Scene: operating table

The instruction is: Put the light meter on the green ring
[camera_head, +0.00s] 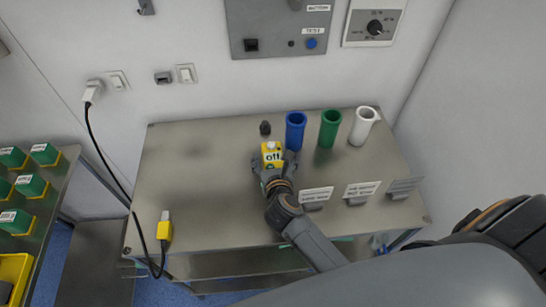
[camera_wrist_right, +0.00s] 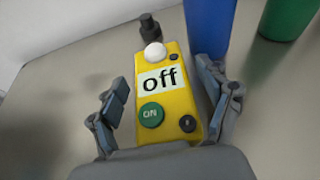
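The light meter looks to be the yellow box (camera_head: 272,152) with an "off" display, a white dome and a green ON button. It also shows in the right wrist view (camera_wrist_right: 166,105), with the display facing the camera. My right gripper (camera_head: 272,168) is open, with its fingers on either side of the meter. In the wrist view there is a clear gap at the left finger; the right finger is very close, and contact there is unclear. I see no distinct green ring; a green cylinder (camera_head: 329,130) stands at the table's back. My left gripper is not in view.
A blue cylinder (camera_head: 295,132) and a white one (camera_head: 363,126) flank the green cylinder. A small dark knob (camera_head: 265,128) is behind the meter. Label stands (camera_head: 316,196) line the right front. A yellow plug (camera_head: 164,229) with black cable is front left. The table's left half (camera_head: 195,180) is mostly clear.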

